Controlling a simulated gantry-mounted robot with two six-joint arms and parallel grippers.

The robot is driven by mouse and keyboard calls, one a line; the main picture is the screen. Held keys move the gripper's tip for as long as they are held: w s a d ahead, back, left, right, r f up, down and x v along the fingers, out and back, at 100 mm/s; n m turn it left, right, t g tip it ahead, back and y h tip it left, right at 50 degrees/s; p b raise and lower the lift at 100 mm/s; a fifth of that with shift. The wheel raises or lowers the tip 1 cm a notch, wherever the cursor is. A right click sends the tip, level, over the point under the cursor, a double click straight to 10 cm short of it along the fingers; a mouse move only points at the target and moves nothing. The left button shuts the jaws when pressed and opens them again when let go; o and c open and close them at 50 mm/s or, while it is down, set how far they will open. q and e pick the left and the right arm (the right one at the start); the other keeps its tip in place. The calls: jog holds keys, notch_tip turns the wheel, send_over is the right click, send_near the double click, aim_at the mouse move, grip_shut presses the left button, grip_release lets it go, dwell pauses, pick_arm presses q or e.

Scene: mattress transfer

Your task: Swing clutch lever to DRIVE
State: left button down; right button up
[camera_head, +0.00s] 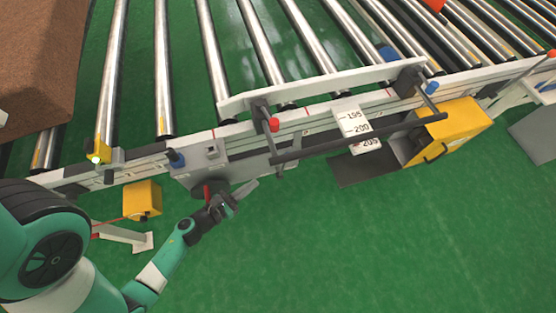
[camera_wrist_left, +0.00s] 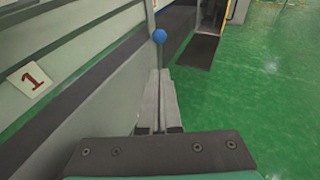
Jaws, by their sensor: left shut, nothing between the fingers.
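My left gripper (camera_head: 246,191) is shut and empty, just below the grey panel (camera_head: 208,152) on the conveyor's near side. Its two pale fingers lie together in the left wrist view (camera_wrist_left: 158,100), pointing along the conveyor side. A red piece (camera_head: 207,192) shows beside the gripper, in front of a dark round part on the panel. I cannot tell for sure which part is the clutch lever, and no DRIVE label is readable. A blue ball (camera_wrist_left: 159,36) on a thin rod stands beyond the fingertips in the left wrist view; I see no contact. My right gripper is out of view.
A dark bar (camera_head: 350,138) runs along the near rail, with a red knob (camera_head: 274,125) near its left end. A yellow box (camera_head: 450,131) stands at the right. A brown block (camera_head: 40,60) lies on the rollers. The green floor (camera_head: 330,250) is clear.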

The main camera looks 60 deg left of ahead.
pick_arm(q)
jog(key=r+x, duration=0.1)
jog(key=x, duration=1.1)
jog(key=shift+w+b, duration=0.45)
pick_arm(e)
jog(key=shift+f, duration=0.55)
pick_arm(q)
jog(key=shift+s+a, duration=0.15)
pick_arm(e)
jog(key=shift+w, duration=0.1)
